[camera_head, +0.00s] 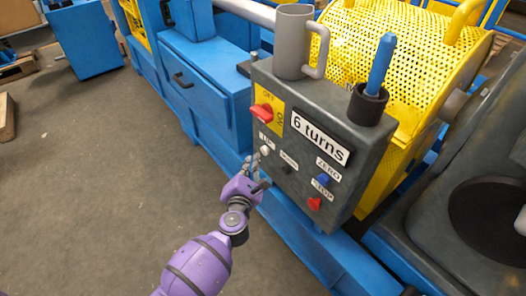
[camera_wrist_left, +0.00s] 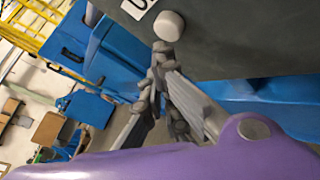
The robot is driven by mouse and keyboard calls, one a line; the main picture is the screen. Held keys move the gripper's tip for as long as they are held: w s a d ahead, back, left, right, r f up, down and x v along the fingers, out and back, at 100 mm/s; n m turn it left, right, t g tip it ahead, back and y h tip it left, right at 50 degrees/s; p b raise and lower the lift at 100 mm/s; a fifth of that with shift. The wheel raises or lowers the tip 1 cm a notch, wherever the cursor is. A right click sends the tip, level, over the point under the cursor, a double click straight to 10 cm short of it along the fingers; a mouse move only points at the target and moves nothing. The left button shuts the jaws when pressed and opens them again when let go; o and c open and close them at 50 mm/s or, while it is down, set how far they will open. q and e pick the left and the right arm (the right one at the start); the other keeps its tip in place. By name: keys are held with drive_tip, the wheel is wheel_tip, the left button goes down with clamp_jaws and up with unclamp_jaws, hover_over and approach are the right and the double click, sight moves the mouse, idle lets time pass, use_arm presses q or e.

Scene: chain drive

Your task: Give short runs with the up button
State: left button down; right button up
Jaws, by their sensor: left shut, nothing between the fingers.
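The up button, a white round knob (camera_head: 265,150), sits on the front of the dark control box (camera_head: 345,195) under a small label. My left gripper (camera_head: 254,164) is just left of and below it, with its fingers shut and empty. In the left wrist view the white button (camera_wrist_left: 169,25) is right beyond the closed fingertips (camera_wrist_left: 162,48). I cannot tell whether they touch it. A white plate (camera_head: 320,138) on the box reads "6 turns". My right gripper is not in view.
The box also has a dark button (camera_head: 287,170), a blue button (camera_head: 322,180), a red button (camera_head: 314,203) and a red rotary switch (camera_head: 262,112). A grey mug (camera_head: 293,45) and a blue marker in a black holder (camera_head: 369,105) stand on top. A yellow perforated guard (camera_head: 400,60) is behind.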

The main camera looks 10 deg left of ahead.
use_arm(q)
drive_tip(key=s+a, duration=0.1)
drive_tip(key=s, duration=0.1)
drive_tip(key=s+a+p, duration=0.1)
drive_tip(key=s+a, duration=0.1)
idle(0.3)
idle(0.4)
